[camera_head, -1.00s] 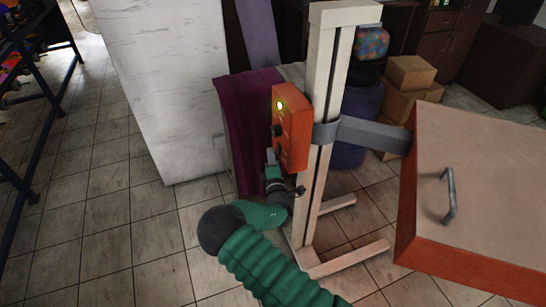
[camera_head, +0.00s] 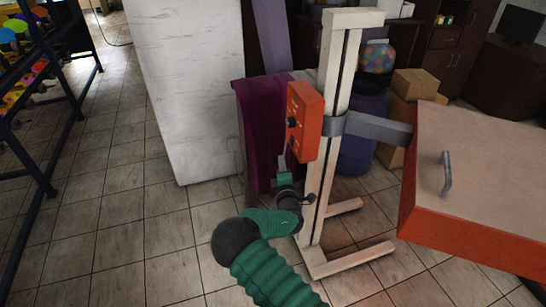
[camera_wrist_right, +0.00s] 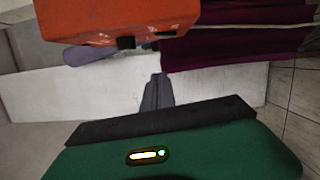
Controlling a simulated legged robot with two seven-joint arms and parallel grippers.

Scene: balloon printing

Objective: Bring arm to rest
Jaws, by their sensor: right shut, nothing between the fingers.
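My right arm, in green sleeving, comes up from the bottom of the head view. Its right gripper (camera_head: 282,163) points up, just below an orange control box (camera_head: 304,121) on a pale upright stand (camera_head: 337,84). In the right wrist view the gripper (camera_wrist_right: 157,80) has its fingers together with nothing between them. The orange box (camera_wrist_right: 115,18) hangs at the top of that view, with a gap between it and the fingertips. Dark knobs show on the box. My left gripper is not in view.
A large orange-sided panel with a handle (camera_head: 447,174) juts out at the right on a grey arm (camera_head: 378,128). A purple cloth (camera_head: 262,130) hangs behind the box. A white block (camera_head: 185,90) stands left of it. A dark shelf rack (camera_head: 40,180) is at far left. Tiled floor between is clear.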

